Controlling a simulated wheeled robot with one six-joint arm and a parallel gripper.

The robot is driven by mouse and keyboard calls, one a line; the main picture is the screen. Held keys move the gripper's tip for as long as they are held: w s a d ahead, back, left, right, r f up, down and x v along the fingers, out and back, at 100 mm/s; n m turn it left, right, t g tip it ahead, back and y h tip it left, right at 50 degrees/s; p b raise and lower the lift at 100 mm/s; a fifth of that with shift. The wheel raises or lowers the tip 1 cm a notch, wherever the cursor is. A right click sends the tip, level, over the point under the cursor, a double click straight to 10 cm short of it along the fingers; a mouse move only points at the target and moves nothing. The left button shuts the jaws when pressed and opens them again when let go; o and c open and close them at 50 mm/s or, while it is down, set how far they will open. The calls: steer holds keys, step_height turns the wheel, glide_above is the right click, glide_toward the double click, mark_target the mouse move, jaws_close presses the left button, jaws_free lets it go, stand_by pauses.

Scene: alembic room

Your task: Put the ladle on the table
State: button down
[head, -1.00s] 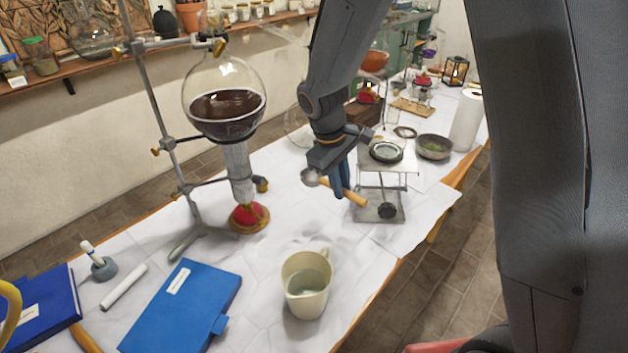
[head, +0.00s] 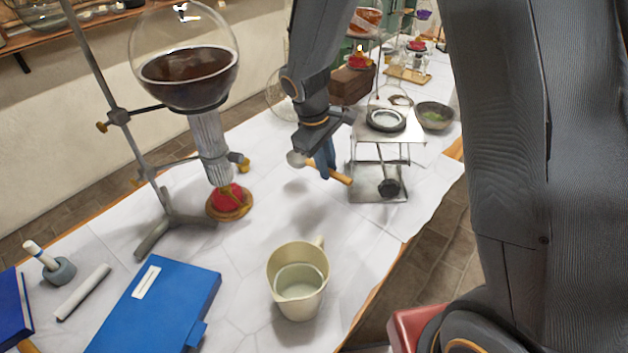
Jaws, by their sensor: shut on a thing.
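My gripper (head: 326,166) points down over the middle of the white-covered table (head: 262,262). It is shut on the ladle (head: 340,178), which has a tan wooden handle sticking out to the right and a rounded grey metal bowl (head: 296,158) to the left. The ladle lies roughly level and seems to hang a little above the tabletop. A soft shadow falls on the cloth below and left of it. My fingers hide the middle of the ladle's handle.
A cream mug (head: 272,262) stands at the front. A stand with a round flask (head: 188,75) of dark liquid is left, above a red-topped burner (head: 229,200). A small metal stand (head: 372,190) is close right. A blue book (head: 165,305) lies front left. White cloth is clear between mug and gripper.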

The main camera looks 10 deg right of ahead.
steer(key=shift+s+a+f+p+x, duration=0.1)
steer(key=shift+a+p+x, duration=0.2)
steer(key=shift+x, duration=1.05)
steer(key=shift+s+a+f+p+x, duration=0.15)
steer(key=shift+a+x, duration=0.1)
steer(key=shift+x, duration=1.15)
steer(key=shift+s+a+r+p+x, duration=0.1)
steer(key=shift+a+p+x, duration=0.2)
steer(key=shift+x, duration=1.05)
steer(key=shift+f, duration=0.15)
steer(key=c, duration=1.7)
jaws_free()
steer(key=w+b+v, duration=0.1)
steer(key=b+v, duration=0.1)
steer(key=v, duration=0.9)
steer(key=s+d+r+m, duration=0.1)
steer(key=s+d+m, duration=0.2)
steer(key=s, duration=0.2)
steer(key=s+d+r+m+y, duration=0.1)
steer(key=s+d+r+m, duration=0.1)
steer(key=s, duration=0.4)
steer(key=s+d+r+m+y, duration=0.1)
steer(key=s+d+m, duration=0.3)
steer(key=s+d, duration=0.1)
steer(key=shift+s+d+r, duration=0.2)
steer(key=shift+s+d, duration=0.15)
steer(key=shift+d, duration=0.15)
